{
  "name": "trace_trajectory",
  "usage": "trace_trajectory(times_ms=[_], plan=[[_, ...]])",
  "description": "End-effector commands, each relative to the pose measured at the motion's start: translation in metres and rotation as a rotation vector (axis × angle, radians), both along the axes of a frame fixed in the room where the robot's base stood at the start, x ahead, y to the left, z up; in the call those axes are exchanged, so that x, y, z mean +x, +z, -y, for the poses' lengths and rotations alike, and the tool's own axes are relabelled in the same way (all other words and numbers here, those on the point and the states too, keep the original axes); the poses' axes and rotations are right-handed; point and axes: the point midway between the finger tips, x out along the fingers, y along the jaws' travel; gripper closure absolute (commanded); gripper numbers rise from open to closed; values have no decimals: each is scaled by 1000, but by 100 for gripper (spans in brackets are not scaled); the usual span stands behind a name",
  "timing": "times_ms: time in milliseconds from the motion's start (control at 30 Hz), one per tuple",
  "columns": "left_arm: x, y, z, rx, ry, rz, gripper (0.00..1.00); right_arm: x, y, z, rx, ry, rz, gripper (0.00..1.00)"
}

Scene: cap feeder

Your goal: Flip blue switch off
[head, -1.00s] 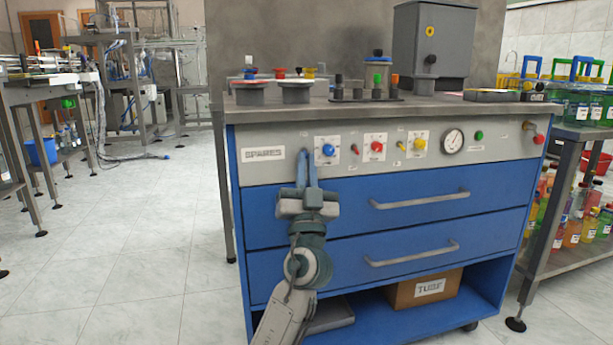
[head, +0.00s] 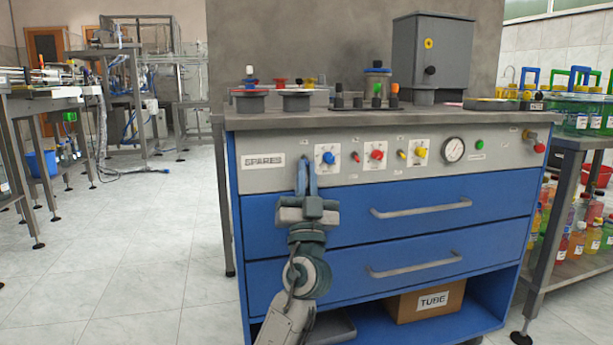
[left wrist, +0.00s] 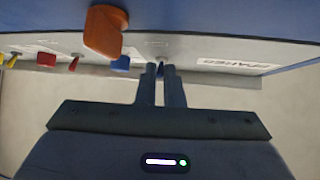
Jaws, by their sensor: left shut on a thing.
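The blue switch (left wrist: 160,68) is a small toggle on the grey panel, left of the blue knob (head: 328,158) in the head view. In the head view it is mostly hidden behind my fingers. My left gripper (head: 307,175) reaches up to the panel from below. In the left wrist view its two fingertips (left wrist: 161,72) stand close on either side of the switch, shut on it. The blue knob also shows beside the fingers in the left wrist view (left wrist: 120,64). My right gripper is in neither view.
Red (head: 376,154) and yellow (head: 420,152) knobs, a gauge (head: 453,149) and a green button (head: 479,145) continue rightward along the panel. Drawer handles (head: 420,208) stick out below. An orange block-like shape (left wrist: 103,30) is close in the left wrist view. The floor at left is open.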

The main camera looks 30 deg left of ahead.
Motion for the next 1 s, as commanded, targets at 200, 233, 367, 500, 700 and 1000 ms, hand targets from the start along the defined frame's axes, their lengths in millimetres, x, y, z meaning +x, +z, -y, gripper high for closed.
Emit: trace_trajectory(times_ms=[200,233,367,500,700,1000], plan=[[0,1,0,0,0,1,71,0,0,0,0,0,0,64],[0,1,0,0,0,1,71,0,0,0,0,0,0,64],[0,0,0,0,0,0,71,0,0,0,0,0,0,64],[-1,-3,1,-1,0,-1,71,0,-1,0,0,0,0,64],[-16,-28,12,-2,-1,-4,71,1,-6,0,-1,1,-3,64],[-47,-72,33,-2,0,-1,71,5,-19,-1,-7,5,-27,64]])
